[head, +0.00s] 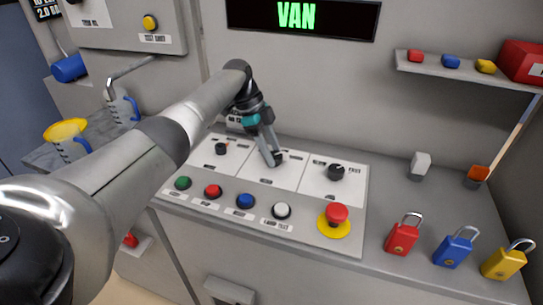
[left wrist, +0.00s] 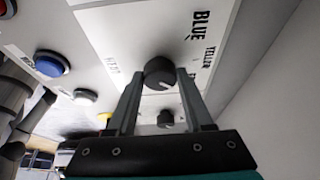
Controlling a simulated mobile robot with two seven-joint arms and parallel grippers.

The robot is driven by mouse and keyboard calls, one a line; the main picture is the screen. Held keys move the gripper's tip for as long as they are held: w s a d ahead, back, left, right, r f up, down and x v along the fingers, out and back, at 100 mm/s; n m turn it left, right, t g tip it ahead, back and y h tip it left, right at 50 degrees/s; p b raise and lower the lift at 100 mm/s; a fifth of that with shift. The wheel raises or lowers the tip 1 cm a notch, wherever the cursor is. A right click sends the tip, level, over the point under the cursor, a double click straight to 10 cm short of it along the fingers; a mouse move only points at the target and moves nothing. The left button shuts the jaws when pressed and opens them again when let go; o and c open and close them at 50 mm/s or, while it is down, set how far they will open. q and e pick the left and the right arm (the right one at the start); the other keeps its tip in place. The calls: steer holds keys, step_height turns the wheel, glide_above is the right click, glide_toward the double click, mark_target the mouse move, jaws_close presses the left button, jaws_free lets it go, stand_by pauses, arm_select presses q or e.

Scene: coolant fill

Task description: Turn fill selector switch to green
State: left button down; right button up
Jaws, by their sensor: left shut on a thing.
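The control panel (head: 256,228) has three black rotary knobs in a row. My left gripper (head: 271,158) reaches down to the middle knob (head: 278,158), and its fingers partly hide it in the head view. In the left wrist view the knob (left wrist: 160,72) sits between the two fingertips of the left gripper (left wrist: 158,78), which is shut on it. The words BLUE and YELLOW (left wrist: 203,50) are printed beside this knob. I cannot read a green label or tell clearly where the pointer stands. My right gripper is not in view.
The left knob (head: 222,149) and right knob (head: 336,172) flank the held one. Several push buttons and a red emergency stop (head: 337,214) line the panel's front. Red, blue and yellow padlocks (head: 403,236) stand to the right. A display (head: 303,17) reads VAN.

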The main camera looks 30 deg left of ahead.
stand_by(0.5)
arm_select(q)
steer(key=shift+c, duration=1.5)
jaws_free()
steer(key=shift+r, duration=0.1)
steer(key=p+v, duration=0.2)
steer(key=v, duration=1.3)
steer(key=shift+w, duration=0.1)
